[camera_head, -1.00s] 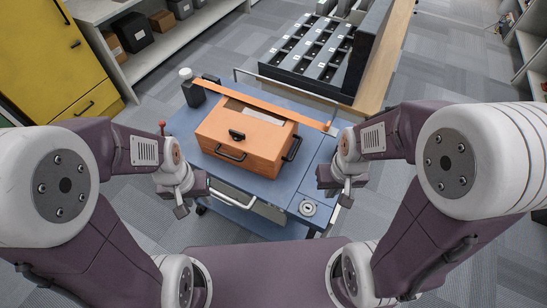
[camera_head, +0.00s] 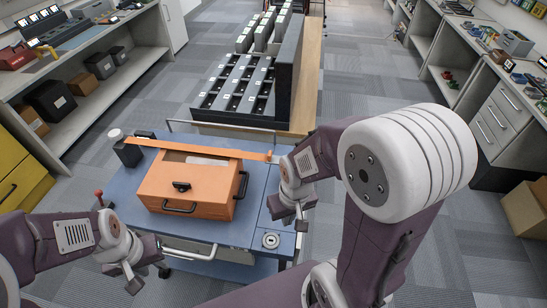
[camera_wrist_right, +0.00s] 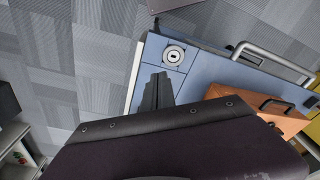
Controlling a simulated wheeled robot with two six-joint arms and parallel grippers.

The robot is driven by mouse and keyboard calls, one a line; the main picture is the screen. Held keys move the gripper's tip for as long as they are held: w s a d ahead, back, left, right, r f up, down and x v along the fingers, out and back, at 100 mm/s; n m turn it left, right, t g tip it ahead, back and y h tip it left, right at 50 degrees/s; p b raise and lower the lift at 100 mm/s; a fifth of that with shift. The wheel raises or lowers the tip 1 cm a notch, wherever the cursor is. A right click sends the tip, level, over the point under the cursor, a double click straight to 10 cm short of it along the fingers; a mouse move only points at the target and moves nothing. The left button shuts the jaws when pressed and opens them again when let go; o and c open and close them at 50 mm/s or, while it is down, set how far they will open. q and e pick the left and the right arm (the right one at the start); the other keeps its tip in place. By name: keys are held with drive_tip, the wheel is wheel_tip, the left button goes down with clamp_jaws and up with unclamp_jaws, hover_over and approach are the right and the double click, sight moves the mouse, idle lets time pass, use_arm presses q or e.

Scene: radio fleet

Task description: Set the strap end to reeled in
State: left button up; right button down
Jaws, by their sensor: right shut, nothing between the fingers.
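A flat orange strap (camera_head: 205,148) runs from a black block (camera_head: 128,153) with a white knob (camera_head: 114,134), across the back of the cart top behind an orange case, to its strap end (camera_head: 268,156) at the cart's right side. The strap is stretched out straight. My right gripper (camera_head: 299,221) is shut and empty, beside the cart's right edge and nearer than the strap end, apart from it. Its dark fingers (camera_wrist_right: 155,92) show in the right wrist view over the blue top. My left gripper (camera_head: 126,279) is at the cart's front left, away from the strap; its jaws are unclear.
The orange case (camera_head: 190,187) with black handles stands on the blue cart (camera_head: 235,232). A round grey fitting (camera_head: 270,240) is at the cart's front right corner. A red-topped lever (camera_head: 99,196) is at the left. A black slotted rack (camera_head: 237,88) stands behind the cart.

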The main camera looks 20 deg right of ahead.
drive_tip(key=w+r+t+y+b, duration=0.25)
drive_tip(key=w+r+b, duration=0.3)
drive_tip(key=w, duration=0.55)
drive_tip(key=w+d+r+m+t+b, duration=0.1)
drive_tip(key=w+d+m+b, duration=0.1)
drive_tip(key=d, duration=0.4)
drive_tip(key=w+d+m+t+b, duration=0.2)
drive_tip(key=d+b, duration=0.1)
drive_tip(key=d, duration=0.3)
drive_tip(key=shift+w+d+r+m, duration=0.25)
drive_tip(key=shift+d+r+m, duration=0.05)
drive_tip(key=shift+r+m, duration=0.1)
